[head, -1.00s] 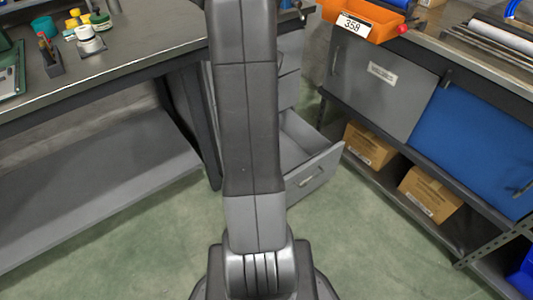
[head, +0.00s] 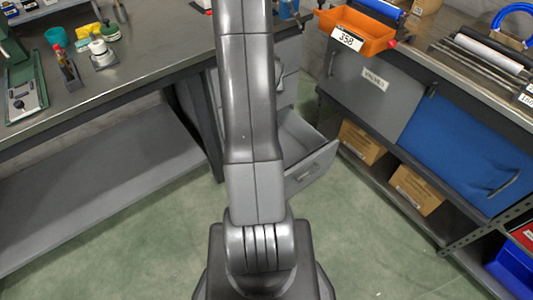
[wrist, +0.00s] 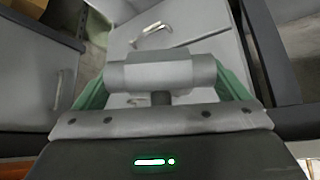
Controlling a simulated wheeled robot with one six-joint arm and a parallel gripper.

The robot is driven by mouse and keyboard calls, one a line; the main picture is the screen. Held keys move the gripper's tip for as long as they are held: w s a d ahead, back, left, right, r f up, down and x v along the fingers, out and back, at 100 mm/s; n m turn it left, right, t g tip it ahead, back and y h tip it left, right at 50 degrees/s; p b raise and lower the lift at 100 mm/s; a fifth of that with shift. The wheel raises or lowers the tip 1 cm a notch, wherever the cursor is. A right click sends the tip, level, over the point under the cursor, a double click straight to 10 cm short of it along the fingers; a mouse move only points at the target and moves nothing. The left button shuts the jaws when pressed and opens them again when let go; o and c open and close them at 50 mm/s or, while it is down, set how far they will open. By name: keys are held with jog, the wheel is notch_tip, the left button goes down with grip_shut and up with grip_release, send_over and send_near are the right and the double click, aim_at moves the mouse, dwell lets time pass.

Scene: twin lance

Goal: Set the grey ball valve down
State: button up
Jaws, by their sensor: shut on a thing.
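My gripper (wrist: 163,80) shows in the wrist view with a green finger at each side. It is shut on the grey ball valve (wrist: 150,73), a light grey cylinder with a wider middle and a short dark stem, lying crosswise between the fingers. The valve is held above or in front of a pale grey surface with a bar handle (wrist: 152,33). In the head view my own arm rises through the middle and hides the gripper and most of what is behind it.
An open grey drawer (head: 312,165) juts out behind my arm. A left workbench (head: 150,72) carries small tools and bottles. A right bench holds an orange bin (head: 352,32) marked 358, above a grey door labelled VALVES (head: 375,85) and a blue panel (head: 462,150). Green floor is clear in front.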

jog(key=s+d+f+m+h, duration=0.1)
jog(key=d+f+m, duration=0.1)
jog(key=f, duration=0.7)
jog(key=s+d+f+m+h, duration=0.1)
jog(key=d+f+m+h, duration=0.1)
jog(key=f, duration=0.8)
jog(key=s+d+f+m+g+h, duration=0.1)
jog(key=d+f+m, duration=0.3)
jog(key=f, duration=0.5)
jog(key=shift+s+d+f+h, duration=0.25)
jog(key=shift+d+f+h, duration=0.15)
jog(key=shift+d, duration=0.35)
jog(key=shift+r, duration=0.1)
